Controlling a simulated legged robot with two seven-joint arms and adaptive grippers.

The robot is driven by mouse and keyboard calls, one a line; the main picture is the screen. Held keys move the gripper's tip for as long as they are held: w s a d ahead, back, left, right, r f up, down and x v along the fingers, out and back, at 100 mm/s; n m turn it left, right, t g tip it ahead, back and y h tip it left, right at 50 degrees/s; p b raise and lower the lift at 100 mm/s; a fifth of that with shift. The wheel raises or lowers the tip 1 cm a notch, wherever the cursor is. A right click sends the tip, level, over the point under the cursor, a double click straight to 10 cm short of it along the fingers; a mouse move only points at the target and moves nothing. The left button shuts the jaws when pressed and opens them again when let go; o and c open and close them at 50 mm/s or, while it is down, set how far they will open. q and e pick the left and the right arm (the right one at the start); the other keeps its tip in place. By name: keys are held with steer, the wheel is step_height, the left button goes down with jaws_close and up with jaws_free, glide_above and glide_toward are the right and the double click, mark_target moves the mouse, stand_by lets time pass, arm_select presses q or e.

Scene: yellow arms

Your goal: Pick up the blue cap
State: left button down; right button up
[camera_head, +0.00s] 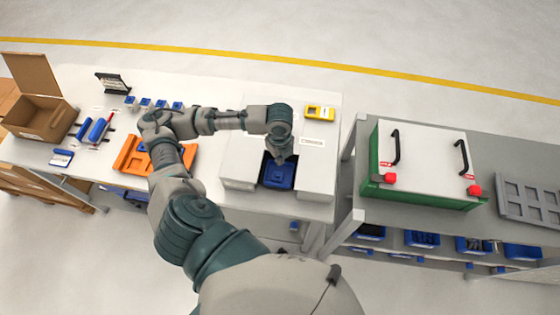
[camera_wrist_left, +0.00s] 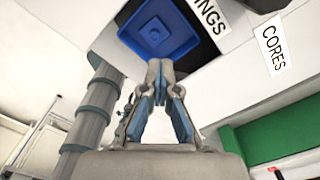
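A blue square piece (camera_head: 278,174) with a raised rim, which looks like the blue cap, sits in a dark recess in a white block on the table. It also shows in the left wrist view (camera_wrist_left: 157,30), with a smaller raised square in its middle. My left gripper (camera_head: 281,157) points down at the recess, by the far edge of the blue piece. In the left wrist view its fingertips (camera_wrist_left: 161,70) are together, with nothing visible between them, and overlap the near edge of the piece; I cannot tell whether they touch it. My right gripper is not in view.
An orange tray (camera_head: 134,158) and several small blue-topped items (camera_head: 146,103) lie left on the table. A cardboard box (camera_head: 40,116) stands at far left. A yellow device (camera_head: 320,112) lies behind the recess. A green-sided case (camera_head: 424,158) stands on the right bench.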

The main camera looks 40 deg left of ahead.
arm_select(q)
steer(key=c, duration=1.9)
jaws_free()
steer(key=shift+a, duration=0.15)
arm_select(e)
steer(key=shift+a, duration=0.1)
arm_select(q)
steer(key=o, duration=0.8)
steer(key=shift+a+f, duration=0.1)
steer(key=shift+a, duration=0.05)
steer(key=o, duration=0.7)
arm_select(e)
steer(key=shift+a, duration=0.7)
